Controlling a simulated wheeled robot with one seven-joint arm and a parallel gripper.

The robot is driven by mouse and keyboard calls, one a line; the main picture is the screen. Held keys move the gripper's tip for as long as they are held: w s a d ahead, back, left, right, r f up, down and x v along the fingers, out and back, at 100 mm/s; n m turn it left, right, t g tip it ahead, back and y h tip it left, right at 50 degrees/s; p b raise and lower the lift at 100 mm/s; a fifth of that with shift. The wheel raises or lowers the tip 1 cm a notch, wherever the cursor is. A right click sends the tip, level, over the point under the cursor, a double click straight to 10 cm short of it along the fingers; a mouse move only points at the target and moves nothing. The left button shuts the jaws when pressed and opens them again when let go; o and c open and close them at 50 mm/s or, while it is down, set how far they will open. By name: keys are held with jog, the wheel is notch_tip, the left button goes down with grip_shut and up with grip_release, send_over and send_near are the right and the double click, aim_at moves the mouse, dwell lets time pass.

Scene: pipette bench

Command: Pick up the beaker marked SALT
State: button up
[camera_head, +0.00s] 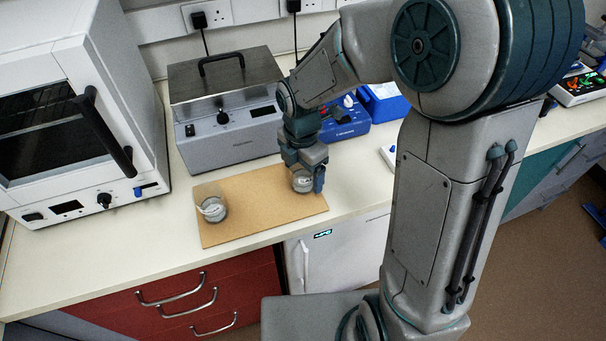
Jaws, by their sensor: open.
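Two small clear glass beakers stand on a brown board (258,213) on the bench. The left beaker (212,209) is near the board's left end, with something white at its rim or inside. The right beaker (300,183) is near the board's right end. I cannot read a marking on either, so I cannot tell which is SALT. My gripper (307,180) points down at the right beaker, with its jaws open. One finger shows at the beaker's right side. The gripper hides part of that beaker, and I cannot tell whether they touch.
A grey lidded bath (230,138) stands behind the board, with a blue device (345,125) to its right. A white oven (60,110) with a black handle is at left. The board between the beakers is clear. Red drawers (190,300) lie below the front edge.

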jog(key=c, duration=1.1)
jog(key=shift+r, duration=0.1)
